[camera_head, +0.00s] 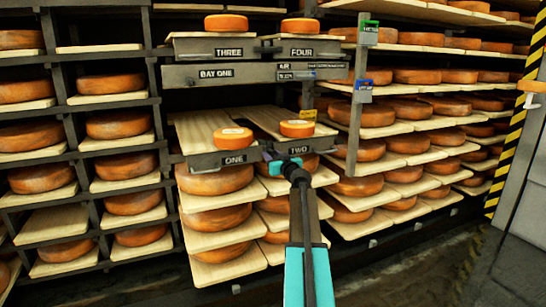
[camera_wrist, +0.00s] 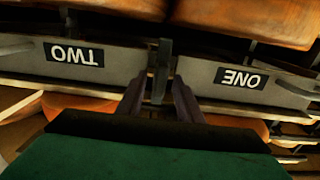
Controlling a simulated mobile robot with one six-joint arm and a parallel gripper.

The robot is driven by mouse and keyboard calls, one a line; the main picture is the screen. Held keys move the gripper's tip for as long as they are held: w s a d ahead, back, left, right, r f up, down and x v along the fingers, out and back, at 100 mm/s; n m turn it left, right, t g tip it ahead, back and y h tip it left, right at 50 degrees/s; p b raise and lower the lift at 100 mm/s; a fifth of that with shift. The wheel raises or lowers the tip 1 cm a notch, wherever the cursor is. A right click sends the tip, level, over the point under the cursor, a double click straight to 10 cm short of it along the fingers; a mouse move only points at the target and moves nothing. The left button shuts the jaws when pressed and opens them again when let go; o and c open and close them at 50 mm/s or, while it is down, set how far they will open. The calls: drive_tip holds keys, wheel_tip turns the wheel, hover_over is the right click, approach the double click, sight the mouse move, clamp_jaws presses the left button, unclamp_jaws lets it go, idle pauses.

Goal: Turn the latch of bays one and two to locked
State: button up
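The front plates labelled ONE (camera_head: 234,159) and TWO (camera_head: 299,150) stand side by side at the ends of two wooden boards in the lower middle of the rack. In the wrist view, which is upside down, plate TWO (camera_wrist: 95,60) is on the left and plate ONE (camera_wrist: 222,82) on the right. A dark upright bar, seemingly the latch (camera_wrist: 161,68), stands in the gap between them. My gripper (camera_wrist: 158,98) is open, with one finger on each side of the bar's near end. I cannot tell whether they touch it. In the head view my gripper (camera_head: 280,166) hides this spot.
Boards labelled THREE (camera_head: 229,51) and FOUR (camera_head: 301,51) sit above, over a grey beam marked BAY ONE (camera_head: 216,73). Shelves of cheese wheels (camera_head: 118,123) flank both sides. A small cheese (camera_head: 233,137) lies on board ONE, another (camera_head: 297,128) on board TWO. The floor (camera_head: 420,270) at right is clear.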

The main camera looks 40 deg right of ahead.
clamp_jaws()
drive_tip(key=shift+s+d, duration=0.1)
drive_tip(key=shift+d, duration=0.2)
drive_tip(key=shift+a, duration=0.2)
drive_tip(key=shift+m, duration=0.4)
drive_tip(key=shift+m+b, duration=0.45)
drive_tip(key=shift+m, duration=0.75)
drive_tip(key=m, duration=0.6)
drive_tip(key=shift+d, duration=0.15)
drive_tip(key=m+p, duration=0.2)
drive_tip(key=m, duration=0.3)
drive_tip(key=shift+f, duration=0.1)
drive_tip(key=shift+f+m+p, duration=0.15)
drive_tip(key=shift+m+p, duration=0.85)
drive_tip(key=shift+m, duration=0.9)
